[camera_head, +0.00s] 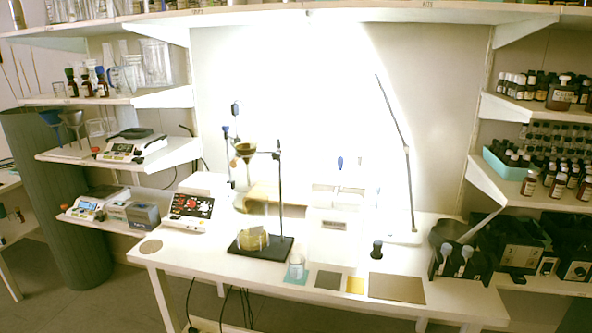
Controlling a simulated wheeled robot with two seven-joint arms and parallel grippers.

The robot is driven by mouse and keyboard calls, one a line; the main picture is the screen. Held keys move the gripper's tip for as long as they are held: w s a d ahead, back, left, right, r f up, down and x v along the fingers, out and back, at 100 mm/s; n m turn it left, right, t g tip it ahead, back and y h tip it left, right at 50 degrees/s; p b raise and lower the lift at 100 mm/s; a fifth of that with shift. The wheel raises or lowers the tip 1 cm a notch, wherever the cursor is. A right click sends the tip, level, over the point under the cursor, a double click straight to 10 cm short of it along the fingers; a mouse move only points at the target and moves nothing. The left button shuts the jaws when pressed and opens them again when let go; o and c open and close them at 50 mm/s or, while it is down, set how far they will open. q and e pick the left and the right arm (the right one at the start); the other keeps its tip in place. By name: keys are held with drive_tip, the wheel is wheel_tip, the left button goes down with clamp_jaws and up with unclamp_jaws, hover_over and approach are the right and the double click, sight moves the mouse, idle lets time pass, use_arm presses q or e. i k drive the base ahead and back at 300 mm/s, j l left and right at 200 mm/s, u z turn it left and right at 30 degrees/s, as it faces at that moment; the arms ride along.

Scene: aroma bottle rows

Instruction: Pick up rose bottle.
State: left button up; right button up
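I cannot tell which bottle is the rose bottle, because no label is readable at this size. A small dark bottle (377,249) stands alone on the white table, right of centre. A clear bottle with a pale label (296,266) stands on a teal mat near the table's front edge. Brown bottles stand in rows on the right shelves, such as one on the upper shelf (560,96) and one on the shelf below (529,184). Neither of my grippers is in view.
A stand with a funnel on a black base (272,247) stands left of centre on the table (205,255). A grey mat (329,280) and a brown mat (397,288) lie bare along the front. Black devices (520,245) crowd the right. Shelves overhang both sides.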

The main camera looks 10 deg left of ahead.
sight(88, 90)
drive_tip(key=j, duration=5.5)
drive_tip(key=i, duration=0.05)
